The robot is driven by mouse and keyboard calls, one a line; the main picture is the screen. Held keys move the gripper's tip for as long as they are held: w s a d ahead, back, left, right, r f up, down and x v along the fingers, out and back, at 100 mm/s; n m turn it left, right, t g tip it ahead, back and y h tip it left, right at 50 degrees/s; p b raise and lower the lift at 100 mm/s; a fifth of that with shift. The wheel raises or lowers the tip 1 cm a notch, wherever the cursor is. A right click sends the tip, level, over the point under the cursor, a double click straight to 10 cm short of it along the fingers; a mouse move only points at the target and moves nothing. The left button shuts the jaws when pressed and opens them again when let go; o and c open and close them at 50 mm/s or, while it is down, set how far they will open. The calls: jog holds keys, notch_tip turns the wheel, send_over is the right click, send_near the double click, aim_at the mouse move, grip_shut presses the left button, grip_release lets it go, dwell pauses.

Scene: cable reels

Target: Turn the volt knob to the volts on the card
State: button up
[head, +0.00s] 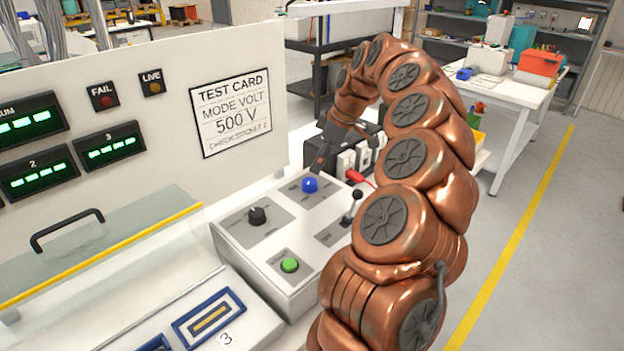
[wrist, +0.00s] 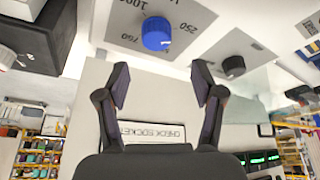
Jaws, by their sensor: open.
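The test card (head: 231,111) on the white panel reads MODE VOLT, 500 V, with a check-socket line below. The blue volt knob (head: 310,185) stands on a grey plate on the sloped console. In the wrist view the blue knob (wrist: 156,34) has 1000, 750 and 250 printed around it; its pointer is not clear. My gripper (head: 322,165) is above and slightly right of the knob in the head view. In the wrist view my gripper (wrist: 160,78) is open and empty, with the knob beyond its fingertips, apart from them.
The console (head: 235,232) also carries a black knob (head: 257,215), a green button (head: 290,264) and a black lever (head: 350,207). A red plug (head: 355,176) lies close right of the blue knob. A clear cover (head: 130,235) with a yellow edge is at left.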

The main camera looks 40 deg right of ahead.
aim_at(311, 181)
jog(key=shift+d+p+x, duration=0.15)
jog(key=shift+p+x, duration=0.4)
jog(key=shift+x, duration=1.45)
jog(key=shift+d+p+x, duration=0.2)
jog(key=shift+p+x, duration=0.35)
jog(key=shift+x, duration=1.4)
jog(key=shift+f, duration=0.1)
jog(key=shift+s, duration=0.1)
jog(key=c, duration=1.1)
